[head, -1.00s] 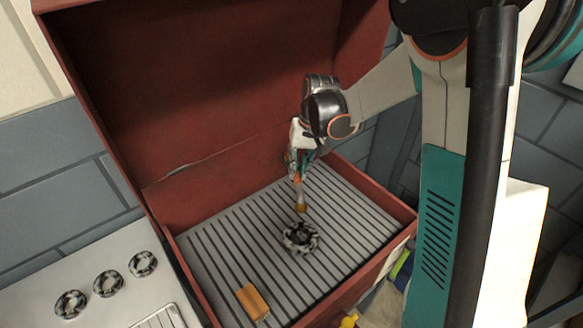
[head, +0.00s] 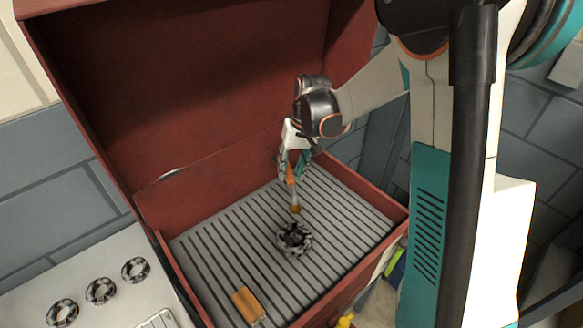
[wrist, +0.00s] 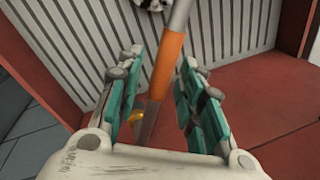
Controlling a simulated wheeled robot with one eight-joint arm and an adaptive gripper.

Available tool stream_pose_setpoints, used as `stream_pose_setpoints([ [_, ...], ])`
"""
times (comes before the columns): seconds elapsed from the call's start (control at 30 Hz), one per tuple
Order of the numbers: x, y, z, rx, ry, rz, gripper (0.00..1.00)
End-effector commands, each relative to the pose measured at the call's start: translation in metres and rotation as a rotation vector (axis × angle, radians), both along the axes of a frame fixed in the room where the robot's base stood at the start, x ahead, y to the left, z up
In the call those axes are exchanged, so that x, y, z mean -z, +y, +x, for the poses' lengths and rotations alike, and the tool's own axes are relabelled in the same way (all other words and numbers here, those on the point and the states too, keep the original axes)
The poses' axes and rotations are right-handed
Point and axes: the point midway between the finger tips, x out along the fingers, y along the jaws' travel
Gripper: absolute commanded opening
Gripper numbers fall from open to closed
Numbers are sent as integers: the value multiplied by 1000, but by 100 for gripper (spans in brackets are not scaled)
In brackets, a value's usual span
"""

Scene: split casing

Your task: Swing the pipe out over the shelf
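A thin grey pipe with an orange band (wrist: 167,65) runs between the teal-padded fingers of my gripper (wrist: 160,95) in the wrist view. Gaps show on both sides of it, so the fingers are apart around it. In the head view my gripper (head: 292,165) hangs inside the red casing, and the pipe reaches down to a brass-coloured tip (head: 295,210) above the grey slatted shelf (head: 225,250). The pipe's other end is hidden by the gripper.
A black-and-silver ring-shaped part (head: 295,239) and an orange block (head: 247,306) lie on the shelf. Red casing walls (head: 365,185) enclose it. Several similar rings lie on a light surface (head: 90,265) at left. The shelf's left part is clear.

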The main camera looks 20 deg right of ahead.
Motion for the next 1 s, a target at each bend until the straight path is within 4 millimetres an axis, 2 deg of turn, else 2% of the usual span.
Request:
stream_pose_setpoints([
  [0.17,-16,-3,-1,1,0,0,35],
  [0.6,-98,-20,-3,1,0,-1,35],
  [0.8,-115,-23,-2,1,0,-1,35],
  [1.0,-117,-23,-2,0,0,-1,35],
])
